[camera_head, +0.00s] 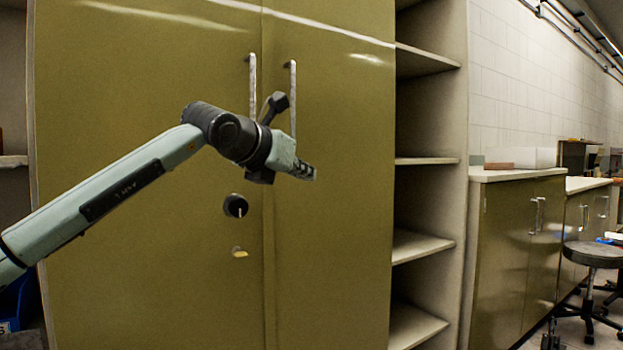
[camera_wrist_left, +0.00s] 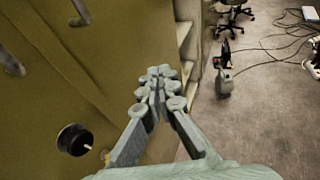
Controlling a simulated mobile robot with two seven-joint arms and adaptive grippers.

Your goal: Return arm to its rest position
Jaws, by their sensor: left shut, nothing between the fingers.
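My left arm (camera_head: 100,205) comes in from the left in the head view, in front of a closed olive cabinet (camera_head: 130,100). My left gripper (camera_head: 308,172) is in front of the cabinet's right door, to the right of the black knob (camera_head: 235,206) and below the two vertical handles. In the left wrist view the gripper (camera_wrist_left: 158,85) has its fingers together with nothing between them. The black knob (camera_wrist_left: 74,139) shows at the left there, apart from the fingers. My right gripper is in neither view.
Open shelves (camera_head: 425,161) stand right of the cabinet. A low cabinet with a counter (camera_head: 515,176) and a stool (camera_head: 592,254) are further right. The left wrist view shows clear floor (camera_wrist_left: 262,115), with cables (camera_wrist_left: 270,48) toward the top right.

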